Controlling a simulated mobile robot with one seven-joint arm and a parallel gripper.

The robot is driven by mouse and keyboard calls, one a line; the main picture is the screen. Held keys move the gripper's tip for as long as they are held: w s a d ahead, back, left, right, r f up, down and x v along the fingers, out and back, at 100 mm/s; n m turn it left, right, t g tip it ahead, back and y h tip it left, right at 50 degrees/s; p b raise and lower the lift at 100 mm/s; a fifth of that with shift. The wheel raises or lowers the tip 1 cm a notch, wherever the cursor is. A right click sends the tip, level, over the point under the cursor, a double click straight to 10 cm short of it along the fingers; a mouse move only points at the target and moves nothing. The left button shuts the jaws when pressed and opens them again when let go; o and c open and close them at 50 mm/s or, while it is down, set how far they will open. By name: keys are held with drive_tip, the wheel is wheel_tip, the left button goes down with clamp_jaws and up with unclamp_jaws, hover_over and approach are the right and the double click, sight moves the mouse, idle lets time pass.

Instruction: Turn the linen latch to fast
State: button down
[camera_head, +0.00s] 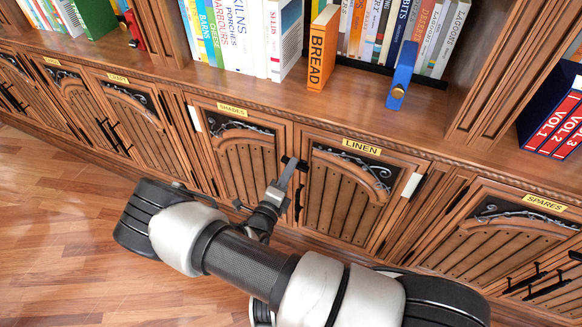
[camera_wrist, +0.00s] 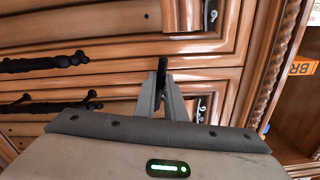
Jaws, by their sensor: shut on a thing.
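The linen door (camera_head: 345,200) is a shut, carved wooden cabinet door under the yellow LINEN label (camera_head: 370,147). A small black latch (camera_head: 301,165) sits at its upper left edge, by the shades door. My gripper (camera_head: 288,170) reaches up to this latch from below and is shut on it. In the wrist view the black latch (camera_wrist: 162,66) stands out between the two grey fingertips of my gripper (camera_wrist: 163,92). The fingers hide part of the latch, so I cannot tell its exact setting. A black handle (camera_head: 298,203) is lower on the linen door.
The shades door (camera_head: 240,165) is shut at the left; the spares door (camera_head: 490,240) is at the right. Above, the shelf holds books, an orange BREAD book (camera_head: 321,50) and a blue object (camera_head: 402,75). Wooden floor (camera_head: 60,230) is clear at the left.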

drive_tip(key=shift+f+n, duration=0.35)
drive_tip(key=shift+n, duration=0.75)
drive_tip(key=c, duration=1.8)
unclamp_jaws()
drive_tip(key=shift+s, duration=0.1)
drive_tip(key=p+v, duration=0.2)
drive_tip(key=v, duration=1.5)
drive_tip(key=shift+s, duration=0.15)
drive_tip(key=shift+r, duration=0.1)
